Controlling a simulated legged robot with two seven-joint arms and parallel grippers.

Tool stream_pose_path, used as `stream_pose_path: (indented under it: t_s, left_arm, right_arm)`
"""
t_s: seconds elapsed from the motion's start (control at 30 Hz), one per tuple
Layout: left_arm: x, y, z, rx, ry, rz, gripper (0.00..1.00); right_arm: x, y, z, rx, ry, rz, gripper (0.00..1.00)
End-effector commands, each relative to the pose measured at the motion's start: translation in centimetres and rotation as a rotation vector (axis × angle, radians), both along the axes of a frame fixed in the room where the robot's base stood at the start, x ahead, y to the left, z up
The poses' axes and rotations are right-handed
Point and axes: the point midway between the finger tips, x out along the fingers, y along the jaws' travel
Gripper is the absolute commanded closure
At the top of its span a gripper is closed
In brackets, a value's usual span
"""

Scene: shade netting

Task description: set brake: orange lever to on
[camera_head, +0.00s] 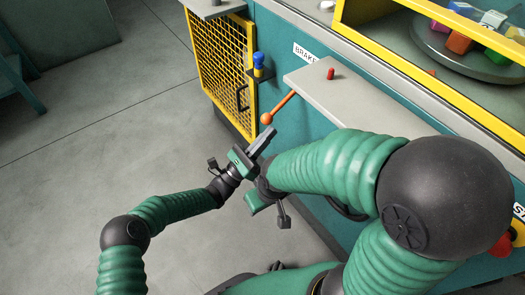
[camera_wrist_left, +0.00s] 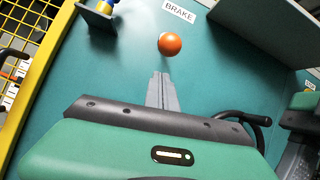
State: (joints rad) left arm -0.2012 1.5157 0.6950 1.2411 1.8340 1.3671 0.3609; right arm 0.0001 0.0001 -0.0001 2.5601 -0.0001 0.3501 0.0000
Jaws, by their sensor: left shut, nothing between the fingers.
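The brake's orange lever (camera_head: 281,107) sticks out from the teal cabinet wall, under a grey shelf, and ends in an orange ball. The ball (camera_wrist_left: 170,44) shows in the left wrist view just beyond my fingertips. A BRAKE label (camera_head: 304,53) is on the cabinet; it also shows in the left wrist view (camera_wrist_left: 180,11). My left gripper (camera_head: 266,138) is shut and empty, its fingertips close below the ball and seemingly apart from it. My right gripper (camera_head: 262,198) is beside the left one, partly hidden by its own arm; its fingers are not clear.
A grey shelf (camera_head: 345,88) with a red peg (camera_head: 330,73) juts out above the lever's right. A blue and yellow handle (camera_head: 258,65) and a yellow mesh door (camera_head: 215,62) are to the left. A yellow-framed bin (camera_head: 357,12) of colored blocks is upper right.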

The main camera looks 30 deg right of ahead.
Motion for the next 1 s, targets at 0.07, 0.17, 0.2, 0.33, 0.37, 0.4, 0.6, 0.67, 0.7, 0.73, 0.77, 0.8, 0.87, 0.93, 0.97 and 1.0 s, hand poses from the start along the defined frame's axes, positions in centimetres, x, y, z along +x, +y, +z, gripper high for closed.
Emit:
stream_pose_path:
  t_s: [0.07, 0.17, 0.2, 0.33, 0.37, 0.4, 0.6, 0.67, 0.7, 0.73, 0.77, 0.8, 0.87, 0.93, 0.97, 1.0]
  left_arm:
    - [0.1, 0.3, 0.8, -0.001, -0.001, -0.003, 1.0]
    - [0.2, 0.5, 1.4, 0.001, 0.0, -0.002, 1.0]
    - [0.2, 0.6, 1.5, 0.001, 0.001, -0.002, 1.0]
    - [0.2, 0.6, 1.6, 0.001, 0.003, -0.002, 1.0]
    - [0.2, 0.6, 1.6, 0.001, 0.003, -0.002, 1.0]
    - [0.2, 0.6, 1.6, 0.0, 0.002, -0.003, 1.0]
    - [0.2, 0.6, 1.9, 0.006, 0.002, -0.002, 1.0]
    - [0.2, 0.7, 2.1, 0.014, 0.003, -0.002, 1.0]
    - [0.2, 0.8, 2.4, 0.023, 0.004, -0.003, 1.0]
    - [0.2, 0.9, 2.6, 0.03, 0.005, -0.002, 1.0]
    - [0.2, 1.0, 2.7, 0.038, 0.005, -0.002, 1.0]
    - [0.2, 1.1, 2.7, 0.046, 0.007, -0.001, 1.0]
    - [0.2, 1.1, 2.6, 0.054, 0.006, -0.001, 1.0]
    - [0.2, 1.2, 2.7, 0.062, 0.007, -0.002, 1.0]
    - [0.2, 1.2, 2.7, 0.066, 0.007, -0.001, 1.0]
    - [0.2, 1.3, 2.8, 0.072, 0.008, -0.002, 1.0]
  right_arm:
    - [0.0, 0.0, -0.4, 0.0, 0.0, 0.0, 0.46]
    - [0.0, 0.0, -0.5, 0.0, 0.0, 0.0, 0.46]
    - [0.0, 0.0, -0.5, 0.0, 0.0, 0.0, 0.46]
    - [0.0, 0.0, -0.4, 0.0, 0.0, 0.0, 0.46]
    - [0.0, 0.0, -0.4, 0.0, 0.0, 0.0, 0.46]
    - [0.0, 0.0, -0.4, 0.0, 0.0, 0.0, 0.46]
    - [0.0, 0.0, 0.0, 0.0, 0.0, 0.0, 0.46]
    - [0.0, 0.0, 0.5, 0.0, 0.0, 0.0, 0.46]
    - [0.0, 0.0, 1.0, 0.0, 0.0, 0.0, 0.46]
    - [0.0, 0.0, 1.4, 0.0, 0.0, 0.0, 0.46]
    - [0.0, 0.0, 1.7, 0.0, 0.0, 0.0, 0.46]
    - [0.0, 0.0, 2.0, 0.0, 0.0, 0.0, 0.46]
    - [0.0, 0.0, 2.1, 0.0, 0.0, 0.0, 0.46]
    - [0.0, 0.0, 2.4, 0.0, 0.0, 0.0, 0.46]
    - [0.0, 0.0, 2.6, 0.0, 0.0, 0.0, 0.46]
    - [0.0, 0.0, 2.8, 0.0, 0.0, 0.0, 0.46]
